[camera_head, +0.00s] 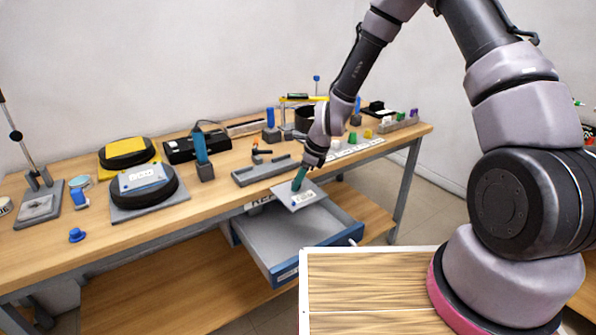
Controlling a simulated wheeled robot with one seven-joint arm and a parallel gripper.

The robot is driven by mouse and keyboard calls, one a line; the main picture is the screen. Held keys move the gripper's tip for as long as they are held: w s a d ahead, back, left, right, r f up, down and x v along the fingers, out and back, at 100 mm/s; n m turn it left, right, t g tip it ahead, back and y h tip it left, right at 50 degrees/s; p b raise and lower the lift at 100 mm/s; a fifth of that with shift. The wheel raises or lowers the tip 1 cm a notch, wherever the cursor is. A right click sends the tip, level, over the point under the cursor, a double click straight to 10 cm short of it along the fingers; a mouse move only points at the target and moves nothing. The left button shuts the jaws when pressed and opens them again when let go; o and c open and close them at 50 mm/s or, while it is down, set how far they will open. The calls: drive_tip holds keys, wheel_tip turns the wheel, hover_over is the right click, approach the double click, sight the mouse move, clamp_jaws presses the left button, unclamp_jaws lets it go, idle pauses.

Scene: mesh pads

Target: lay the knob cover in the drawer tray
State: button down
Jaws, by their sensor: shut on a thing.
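My gripper (306,168) points down at the front edge of the workbench. It is shut on a small teal piece (299,181), which may be the knob cover; it is too small to be sure. A pale grey plate with a label (311,197) is just below the piece, above the back of the drawer. I cannot tell whether the piece touches the plate. A small blue cap (77,235) lies on the bench at the left.
A wood-topped surface (365,285) is near the drawer's front right.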

wheel_tip(320, 180, down, 18)
drive_tip(key=shift+f, duration=0.1)
idle(1.0)
drive_tip(key=shift+c, duration=2.3)
unclamp_jaws()
drive_tip(key=v, duration=1)
drive_tip(key=shift+d+r, duration=0.2)
drive_tip(key=shift+r, duration=0.15)
